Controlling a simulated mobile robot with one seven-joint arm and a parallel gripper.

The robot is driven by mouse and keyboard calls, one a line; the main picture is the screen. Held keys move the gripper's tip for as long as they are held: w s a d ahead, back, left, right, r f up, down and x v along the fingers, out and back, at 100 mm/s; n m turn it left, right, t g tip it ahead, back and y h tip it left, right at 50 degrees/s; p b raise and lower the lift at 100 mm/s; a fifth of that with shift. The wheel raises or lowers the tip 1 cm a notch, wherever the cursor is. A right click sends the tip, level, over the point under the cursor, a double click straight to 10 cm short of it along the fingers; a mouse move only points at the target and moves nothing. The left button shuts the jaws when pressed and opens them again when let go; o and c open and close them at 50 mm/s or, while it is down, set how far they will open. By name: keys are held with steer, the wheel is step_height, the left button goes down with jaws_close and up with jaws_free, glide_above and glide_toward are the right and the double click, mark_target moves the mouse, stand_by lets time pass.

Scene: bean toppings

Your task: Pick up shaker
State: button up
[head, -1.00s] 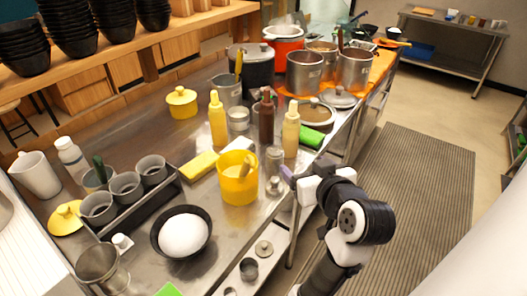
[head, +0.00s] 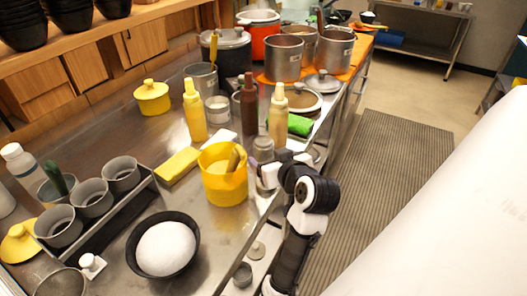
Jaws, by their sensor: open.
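A small grey shaker-like container (head: 263,149) with a metallic top stands upright on the steel counter, right of the yellow tub (head: 223,178). It is small in the picture, so its kind is not certain. My gripper (head: 258,170) is right in front of it at the counter's right edge, open, with nothing seen between its fingers. The fingers are small and partly hidden by the gripper's white body. I cannot tell whether they touch the container or stand around it.
Brown (head: 250,108), yellow (head: 194,112) and tan (head: 278,118) bottles stand close behind. A black bowl of white food (head: 142,228) is at the front. Steel pots (head: 284,60) crowd the back. The floor mat (head: 375,190) to the right is clear.

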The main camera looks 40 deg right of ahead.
mark_target(268, 150)
steer(key=x, duration=0.1)
steer(key=p+x, duration=0.1)
steer(key=x, duration=0.3)
steer(key=shift+d+r+p, duration=0.35)
steer(key=shift+d+r, duration=0.05)
steer(key=shift+w+f, duration=0.2)
steer(key=shift+w, duration=0.05)
steer(key=shift+c, duration=0.3)
steer(key=c, duration=0.7)
